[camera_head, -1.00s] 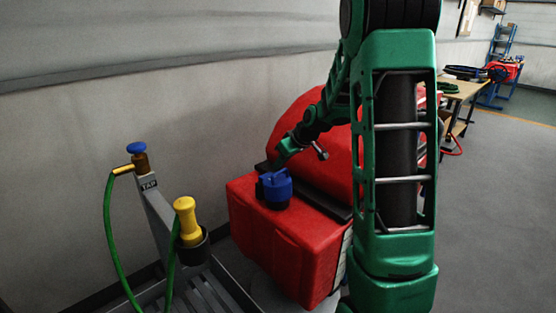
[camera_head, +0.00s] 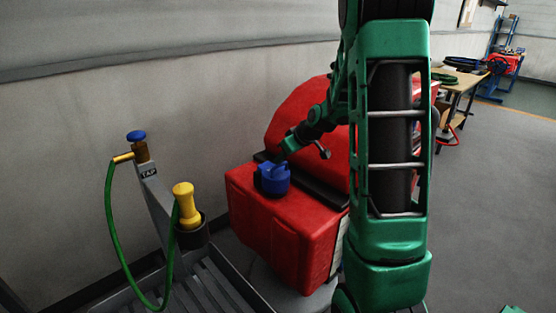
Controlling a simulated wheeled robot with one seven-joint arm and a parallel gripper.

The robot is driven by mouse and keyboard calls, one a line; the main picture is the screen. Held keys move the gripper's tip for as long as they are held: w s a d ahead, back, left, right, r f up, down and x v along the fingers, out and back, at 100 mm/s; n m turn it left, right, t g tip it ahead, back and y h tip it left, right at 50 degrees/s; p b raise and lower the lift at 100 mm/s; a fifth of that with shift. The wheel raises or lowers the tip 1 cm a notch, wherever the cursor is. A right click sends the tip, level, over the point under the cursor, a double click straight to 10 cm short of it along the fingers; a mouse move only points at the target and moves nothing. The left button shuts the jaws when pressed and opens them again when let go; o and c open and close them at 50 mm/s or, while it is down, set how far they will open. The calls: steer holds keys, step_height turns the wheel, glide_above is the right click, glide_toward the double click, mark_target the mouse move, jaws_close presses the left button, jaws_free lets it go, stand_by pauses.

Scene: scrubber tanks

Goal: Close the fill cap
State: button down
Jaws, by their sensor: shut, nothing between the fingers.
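The blue fill cap (camera_head: 275,181) sits on top of the red scrubber tank (camera_head: 268,220), near its back left. The cap appears to lie over its filler opening, and a dark part shows at its left side. At this size I cannot tell whether it is fully seated. My gripper (camera_head: 282,156) is shut and empty, reaching down from the upper right. Its tip is right at the cap's upper edge; I cannot tell whether it touches.
A grey stand with a tap (camera_head: 140,150), green hose (camera_head: 111,220) and yellow nozzle (camera_head: 184,206) in a dark holder stands left of the tank. The wall is close behind. Open floor (camera_head: 485,200) lies at right, with a workbench (camera_head: 462,86) farther back.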

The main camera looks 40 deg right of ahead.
steer(key=s+f, duration=0.1)
steer(key=s+d+f, duration=0.1)
steer(key=shift+s+f+g, duration=0.2)
steer(key=shift+f+g, duration=0.1)
steer(key=shift+g, duration=0.1)
steer(key=shift+t, duration=0.3)
steer(key=r, duration=0.1)
steer(key=w+r, duration=0.1)
steer(key=r, duration=0.1)
steer(key=w+r, duration=0.1)
steer(key=r, duration=0.1)
steer(key=shift+w+a+r, duration=0.15)
steer(key=shift+a+r, duration=0.1)
steer(key=shift+a, duration=0.05)
glide_toward(281, 173)
steer(key=s, duration=0.1)
steer(key=s+r, duration=0.1)
steer(key=s, duration=0.1)
steer(key=shift+s+a+r, duration=0.15)
steer(key=shift+r, duration=0.1)
